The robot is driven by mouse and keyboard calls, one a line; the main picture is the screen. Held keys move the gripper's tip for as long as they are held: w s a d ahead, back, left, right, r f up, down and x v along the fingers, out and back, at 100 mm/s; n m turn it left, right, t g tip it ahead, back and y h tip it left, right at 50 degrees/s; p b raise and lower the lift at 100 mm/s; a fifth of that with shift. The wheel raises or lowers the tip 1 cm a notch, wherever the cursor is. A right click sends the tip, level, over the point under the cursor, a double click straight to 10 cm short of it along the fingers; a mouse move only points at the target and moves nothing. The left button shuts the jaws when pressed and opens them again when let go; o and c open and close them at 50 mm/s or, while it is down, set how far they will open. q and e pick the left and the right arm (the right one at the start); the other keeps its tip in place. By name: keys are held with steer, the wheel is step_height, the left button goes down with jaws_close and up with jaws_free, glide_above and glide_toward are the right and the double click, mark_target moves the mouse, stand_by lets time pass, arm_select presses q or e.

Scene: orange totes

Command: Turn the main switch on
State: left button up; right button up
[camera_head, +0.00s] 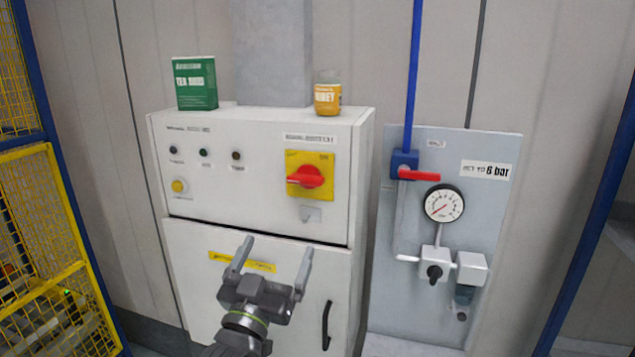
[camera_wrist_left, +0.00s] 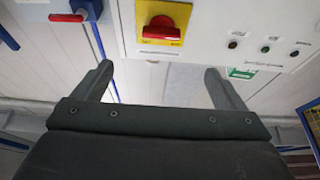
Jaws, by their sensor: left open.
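The main switch is a red rotary handle (camera_head: 306,177) on a yellow plate (camera_head: 319,161), on the upper right of the white cabinet's front. Its handle lies roughly level. Small marks at the plate's top corners are hard to read. In the left wrist view, which appears upside down, the red handle (camera_wrist_left: 160,32) and yellow plate (camera_wrist_left: 176,12) show at the top. My left gripper (camera_head: 277,246) is open and empty, below and a little left of the switch in the head view, fingers pointing up and apart from it. In the left wrist view its fingers (camera_wrist_left: 158,68) stand wide apart.
A black door handle (camera_head: 327,325) sits lower right. Right of it, a grey panel (camera_head: 400,310) holds a red-handled valve (camera_head: 418,175) and gauge (camera_head: 444,203). Yellow mesh fencing (camera_head: 45,165) stands left.

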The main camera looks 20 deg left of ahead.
arm_select(q)
steer(key=p, duration=0.6)
glide_toward(303, 184)
steer(key=x, duration=0.8)
steer(key=shift+w+r, duration=0.2)
steer(key=shift+w, duration=0.05)
steer(key=shift+w+d+r, duration=0.1)
steer(key=shift+w+r, duration=0.05)
steer(key=shift+w, duration=0.4)
arm_select(e)
step_height(303, 184, up, 7)
steer(key=shift+s+f, duration=0.2)
steer(key=shift+s, duration=0.15)
arm_select(q)
steer(key=shift+c, duration=0.3)
steer(key=c, duration=0.9)
arm_select(e)
steer(key=shift+a, duration=0.2)
